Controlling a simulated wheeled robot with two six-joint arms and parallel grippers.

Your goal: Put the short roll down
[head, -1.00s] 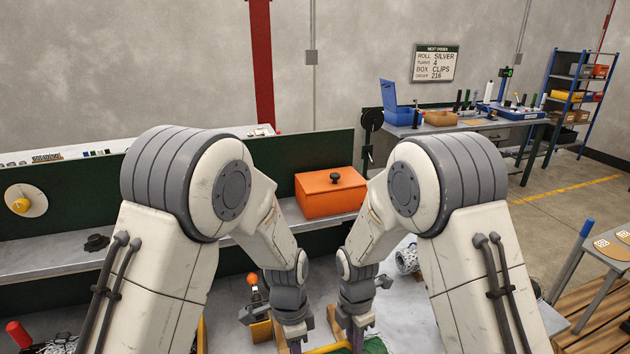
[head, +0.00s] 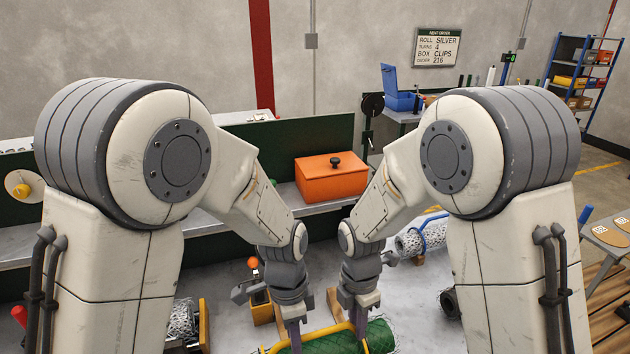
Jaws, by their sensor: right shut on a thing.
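A green mesh roll (head: 338,341), which I take for the short roll, lies at the bottom edge of the head view with a yellow bar (head: 322,333) along it. Its lower part is cut off by the frame. My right gripper (head: 362,330) points down at the roll and bar and is shut on it; the exact contact is hard to see. My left gripper (head: 296,335) points down at the left part of the same bar. Its fingertips are too small and overlapped to tell open from shut.
A silver mesh roll (head: 408,246) with a blue bar lies at right. Another silver mesh roll (head: 182,318) is at lower left. An orange box (head: 328,182) stands on the grey bench behind my grippers. An orange-knobbed yellow block (head: 262,309) is beside my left gripper. Pale surface shows between them.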

